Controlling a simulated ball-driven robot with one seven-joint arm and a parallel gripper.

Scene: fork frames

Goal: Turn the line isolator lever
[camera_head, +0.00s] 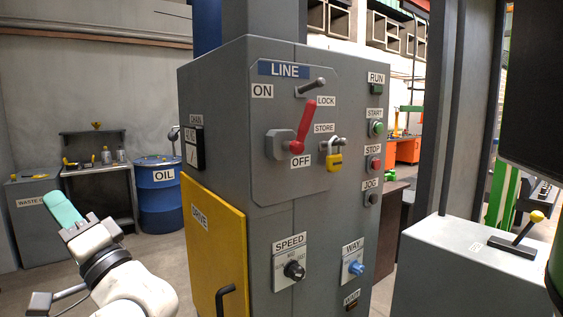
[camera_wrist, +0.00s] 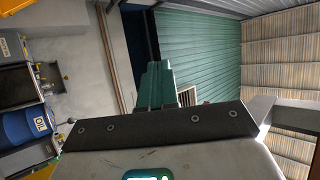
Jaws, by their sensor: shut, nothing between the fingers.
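The line isolator lever (camera_head: 306,122) is red and sits on the grey LINE panel (camera_head: 340,105) of the cabinet. It points up and slightly right from its red hub, just above the OFF label (camera_head: 301,161). The ON label (camera_head: 263,91) is at the panel's upper left. A yellow padlock (camera_head: 335,161) hangs at the STORE hook, right of the lever. My gripper (camera_head: 62,206) has teal fingers and is at the lower left of the head view, well apart from the cabinet. Its fingers (camera_wrist: 159,82) are together and empty in the wrist view.
The cabinet's yellow DRIVE door (camera_head: 213,245) has a dark handle (camera_head: 225,299). SPEED (camera_head: 293,270) and WAY (camera_head: 356,268) knobs sit below the panel. A blue OIL drum (camera_head: 158,202) stands behind at left. A grey box with a yellow-knobbed lever (camera_head: 536,217) stands at right.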

